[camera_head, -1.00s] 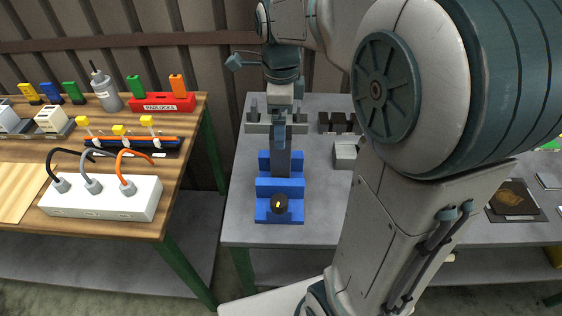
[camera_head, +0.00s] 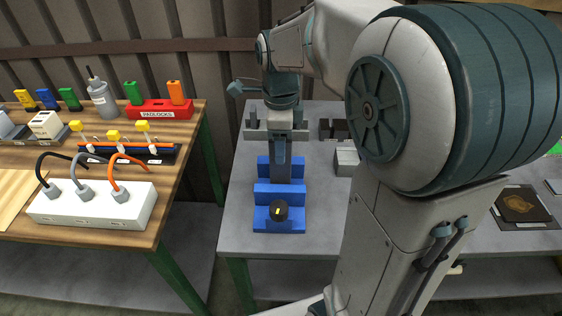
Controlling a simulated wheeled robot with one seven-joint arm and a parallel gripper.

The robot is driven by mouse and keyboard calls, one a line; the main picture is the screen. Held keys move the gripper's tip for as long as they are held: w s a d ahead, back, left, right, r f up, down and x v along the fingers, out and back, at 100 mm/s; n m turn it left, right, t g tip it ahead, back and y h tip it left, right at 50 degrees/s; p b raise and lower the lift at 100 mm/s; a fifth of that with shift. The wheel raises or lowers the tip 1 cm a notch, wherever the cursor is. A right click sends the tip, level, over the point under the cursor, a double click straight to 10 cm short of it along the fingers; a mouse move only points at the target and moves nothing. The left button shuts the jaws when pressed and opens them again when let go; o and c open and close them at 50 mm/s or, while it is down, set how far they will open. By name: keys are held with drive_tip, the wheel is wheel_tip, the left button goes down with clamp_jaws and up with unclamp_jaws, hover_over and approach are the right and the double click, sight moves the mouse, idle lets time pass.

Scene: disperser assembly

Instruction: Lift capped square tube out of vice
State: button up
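The blue vice (camera_head: 279,222) stands near the left end of the grey bench, with a black knob with a yellow mark (camera_head: 277,211) at its front. A dark grey upright piece, apparently the square tube (camera_head: 280,170), shows between the vice's blue blocks. My gripper (camera_head: 280,150) points down directly over it, at the rear part of the vice. The fingers and the tube's top overlap in this view, so I cannot tell the cap, the finger opening or whether they touch.
Grey blocks (camera_head: 345,160) and a dark slotted holder (camera_head: 334,128) stand right of the vice. A grey fixture (camera_head: 256,130) is behind it. A wooden table at left carries a white socket box (camera_head: 92,207) and a red padlock stand (camera_head: 162,110). My arm hides much of the right bench.

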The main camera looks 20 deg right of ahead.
drive_tip(key=c, duration=0.8)
drive_tip(key=shift+o, duration=0.2)
drive_tip(key=shift+r, duration=0.1)
drive_tip(key=shift+r, duration=0.1)
drive_tip(key=shift+r+p, duration=3)
drive_tip(key=shift+r, duration=0.4)
